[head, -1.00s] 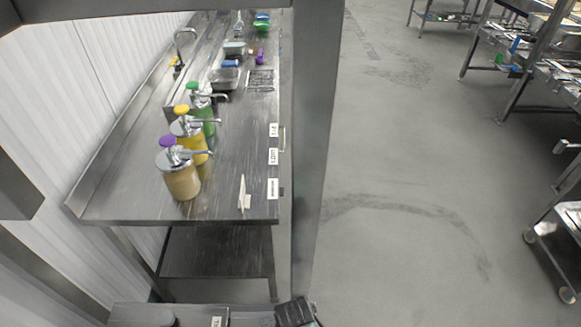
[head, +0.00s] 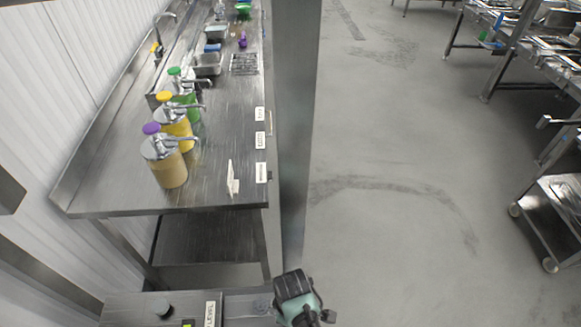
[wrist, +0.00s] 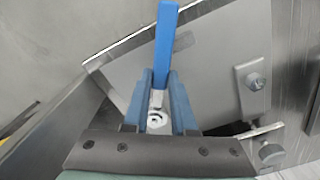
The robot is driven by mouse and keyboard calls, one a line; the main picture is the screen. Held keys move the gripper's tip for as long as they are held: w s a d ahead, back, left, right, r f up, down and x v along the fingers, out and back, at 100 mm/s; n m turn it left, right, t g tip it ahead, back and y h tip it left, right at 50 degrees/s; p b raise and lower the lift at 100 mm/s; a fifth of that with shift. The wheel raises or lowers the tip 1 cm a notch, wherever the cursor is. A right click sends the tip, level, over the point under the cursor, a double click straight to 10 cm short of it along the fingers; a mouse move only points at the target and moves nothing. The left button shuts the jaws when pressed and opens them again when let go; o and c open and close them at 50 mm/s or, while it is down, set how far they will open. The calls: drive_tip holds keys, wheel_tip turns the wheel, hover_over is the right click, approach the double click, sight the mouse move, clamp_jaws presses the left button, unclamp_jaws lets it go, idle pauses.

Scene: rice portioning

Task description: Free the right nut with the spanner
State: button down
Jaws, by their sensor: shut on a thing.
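The spanner (wrist: 166,45) has a flat blue handle and a bright metal end. My gripper (wrist: 160,78) has blue fingers and is shut on the spanner in the wrist view. The handle points up past the fingertips, and the metal end lies between the fingers, close to the palm. A round bolt head or nut (wrist: 255,81) sits on a metal tab to the right of the fingers, apart from the spanner. A second round fastener (wrist: 271,153) is at lower right. I cannot tell which is the right nut. In the head view the spanner is not visible.
Sloped metal plates surround the gripper in the wrist view. Steel racks and a wheeled cart (head: 560,215) stand right. The floor between is clear.

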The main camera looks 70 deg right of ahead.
drive_tip(key=shift+s+d, duration=0.1)
drive_tip(key=shift+d+n, duration=0.7)
drive_tip(key=shift+n, duration=0.1)
drive_tip(key=shift+a+r+m+p, duration=0.1)
drive_tip(key=shift+a+m+p, duration=0.5)
drive_tip(key=shift+a+m, duration=0.45)
drive_tip(key=shift+w+a+m+p, duration=0.35)
drive_tip(key=shift+a+m, duration=0.2)
drive_tip(key=shift+m, duration=0.3)
drive_tip(key=shift+r+p, duration=1.05)
drive_tip(key=shift+p, duration=0.1)
wheel_tip(320, 180, up, 4)
drive_tip(key=p, duration=0.4)
